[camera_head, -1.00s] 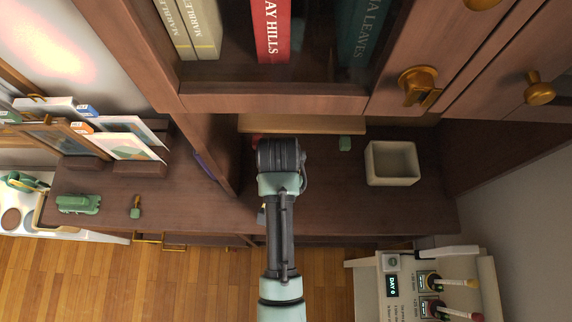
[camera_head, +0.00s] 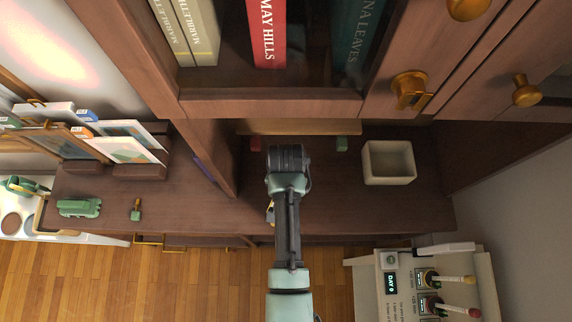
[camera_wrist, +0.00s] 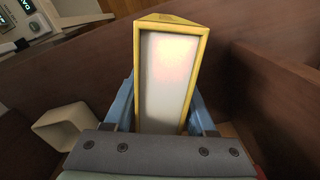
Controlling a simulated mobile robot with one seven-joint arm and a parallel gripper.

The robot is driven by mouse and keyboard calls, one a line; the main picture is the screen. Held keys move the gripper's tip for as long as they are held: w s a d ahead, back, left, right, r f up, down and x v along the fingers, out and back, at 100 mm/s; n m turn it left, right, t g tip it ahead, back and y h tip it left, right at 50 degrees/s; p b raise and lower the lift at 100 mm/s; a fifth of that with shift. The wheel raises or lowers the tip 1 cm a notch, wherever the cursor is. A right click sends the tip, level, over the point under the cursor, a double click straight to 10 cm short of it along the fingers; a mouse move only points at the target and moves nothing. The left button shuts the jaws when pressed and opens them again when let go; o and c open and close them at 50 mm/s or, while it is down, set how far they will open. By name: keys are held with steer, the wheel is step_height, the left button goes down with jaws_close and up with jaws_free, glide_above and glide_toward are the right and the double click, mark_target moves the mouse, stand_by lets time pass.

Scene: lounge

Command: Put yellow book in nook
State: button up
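The yellow book (camera_wrist: 200,60) stands upright in the wrist view, yellow cover edges around a pale page block. The blue fingers of my gripper (camera_wrist: 162,105) are on both sides of it, shut on it. In the head view my arm hides most of the gripper; only a small yellow patch (camera_head: 270,213), likely the book, shows beside the arm. The nook seems to be the recess over the dark desk (camera_head: 340,205), below the bookcase.
A dark upright divider (camera_head: 205,150) bounds the recess on the left. A cream open box (camera_head: 389,163) stands on the right. The bookcase's lower edge (camera_head: 270,105) overhangs the desk. A green toy (camera_head: 79,207) and card racks (camera_head: 139,172) are left of the divider.

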steer(key=shift+o, duration=1.2)
steer(key=shift+r+b, duration=0.35)
steer(key=shift+r, duration=3.6)
steer(key=shift+f, duration=0.1)
